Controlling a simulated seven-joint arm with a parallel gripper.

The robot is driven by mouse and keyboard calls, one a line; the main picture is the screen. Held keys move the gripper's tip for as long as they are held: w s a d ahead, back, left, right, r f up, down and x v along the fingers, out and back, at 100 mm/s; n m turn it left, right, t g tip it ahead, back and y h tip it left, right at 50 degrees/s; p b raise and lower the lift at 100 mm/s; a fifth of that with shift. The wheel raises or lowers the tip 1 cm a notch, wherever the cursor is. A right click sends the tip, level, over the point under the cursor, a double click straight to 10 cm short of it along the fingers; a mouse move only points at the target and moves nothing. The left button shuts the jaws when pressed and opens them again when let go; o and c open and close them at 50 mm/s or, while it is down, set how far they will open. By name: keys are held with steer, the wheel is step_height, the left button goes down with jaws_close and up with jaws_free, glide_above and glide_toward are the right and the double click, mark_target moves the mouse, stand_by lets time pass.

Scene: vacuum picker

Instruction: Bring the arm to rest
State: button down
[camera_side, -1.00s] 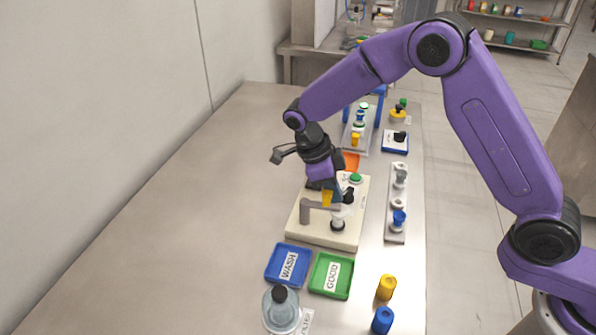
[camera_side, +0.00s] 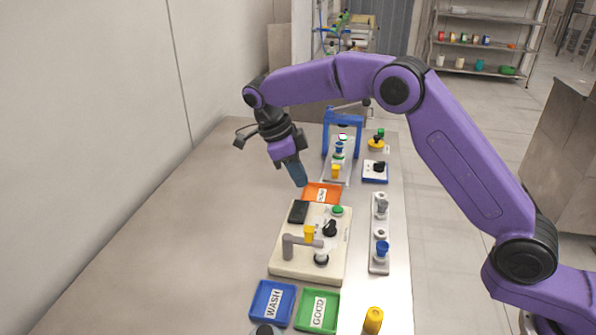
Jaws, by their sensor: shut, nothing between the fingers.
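My gripper (camera_side: 300,182) is shut and empty. It hangs in the air, pointing down and to the right, near the left edge of the orange tray (camera_side: 322,193). My purple arm reaches in from the right, bent over the bench. The cream vacuum picker base (camera_side: 282,262) lies in front of the gripper. It carries a grey arm (camera_side: 288,246), a yellow cup (camera_side: 309,232), a black knob (camera_side: 330,228), a green button (camera_side: 337,211) and a dark pad (camera_side: 298,211).
A blue WASH tray (camera_side: 258,303) and a green GOOD tray (camera_side: 333,312) lie at the front. A blue frame (camera_side: 328,118) stands behind. A metal rail (camera_side: 379,267) with cups runs along the right. The bench's left side (camera_side: 200,225) is clear.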

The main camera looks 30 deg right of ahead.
steer(key=shift+w+r, duration=0.1)
steer(key=shift+r, duration=0.25)
stand_by(0.3)
steer(key=s+d+r+n+t+y, duration=0.1)
steer(key=s+r+n, duration=0.1)
steer(key=s+n, duration=0.65)
steer(key=s+d+r+n+t+y, duration=0.1)
steer(key=s+r+n, duration=0.1)
steer(key=s+n, duration=0.65)
steer(key=s+d+f+n+y, duration=0.1)
steer(key=s+d+n, duration=0.4)
steer(key=s+n, duration=0.5)
steer(key=s+d+f+n+y, duration=0.1)
steer(key=s+d+f+n, duration=0.1)
steer(key=s+d+n, duration=0.4)
steer(key=s+n, duration=0.3)
steer(key=n, duration=0.1)
steer(key=shift+s+d+t, duration=0.2)
steer(key=shift+s+t, duration=0.1)
steer(key=shift+s, duration=0.05)
